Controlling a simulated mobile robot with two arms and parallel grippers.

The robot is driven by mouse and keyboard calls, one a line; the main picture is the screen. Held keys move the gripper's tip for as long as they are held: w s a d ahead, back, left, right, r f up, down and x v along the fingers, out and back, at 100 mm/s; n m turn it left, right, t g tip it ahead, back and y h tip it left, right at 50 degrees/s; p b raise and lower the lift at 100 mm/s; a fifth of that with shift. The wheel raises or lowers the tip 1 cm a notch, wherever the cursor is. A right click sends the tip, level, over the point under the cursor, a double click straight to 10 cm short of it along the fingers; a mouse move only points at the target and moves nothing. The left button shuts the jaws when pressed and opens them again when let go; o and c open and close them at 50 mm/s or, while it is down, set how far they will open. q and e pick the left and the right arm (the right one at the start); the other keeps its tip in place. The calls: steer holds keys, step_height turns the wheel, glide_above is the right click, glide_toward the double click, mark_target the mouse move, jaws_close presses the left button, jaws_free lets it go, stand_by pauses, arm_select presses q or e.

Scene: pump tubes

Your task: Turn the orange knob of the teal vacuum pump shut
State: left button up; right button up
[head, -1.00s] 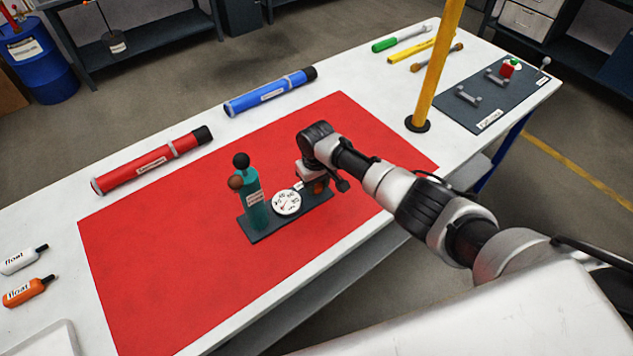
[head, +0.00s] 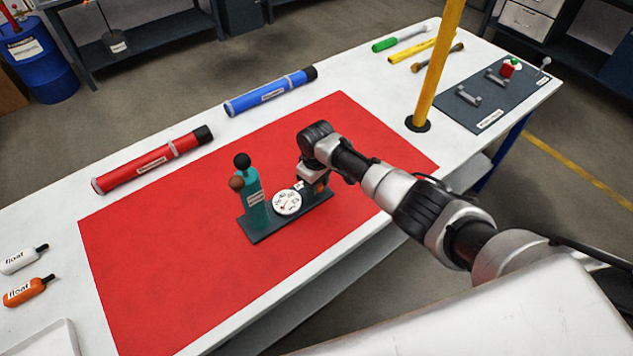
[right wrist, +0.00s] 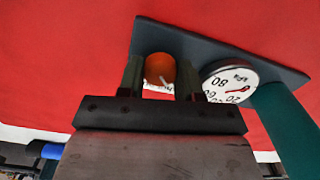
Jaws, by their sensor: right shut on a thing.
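The teal vacuum pump (head: 256,208) stands upright on a dark base plate (head: 270,234) on the red mat. Its round white gauge (head: 287,202) faces up and also shows in the right wrist view (right wrist: 229,82). My right gripper (head: 319,187) is over the right end of the base. In the right wrist view the orange knob (right wrist: 159,67), with a white mark on it, sits between the two fingers of my right gripper (right wrist: 160,78), which is shut on it. In the head view my wrist mostly hides the knob. My left gripper is not in view.
A red tube (head: 150,162) and a blue tube (head: 270,92) lie behind the red mat (head: 170,270). A yellow post (head: 437,65) stands at the right. Two floats, white (head: 22,260) and orange (head: 25,291), lie at the left. The mat around the pump is clear.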

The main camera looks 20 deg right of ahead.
steer(key=o, duration=0.9)
steer(key=shift+o, duration=0.2)
step_height(320, 180, up, 11)
steer(key=shift+f, duration=0.1)
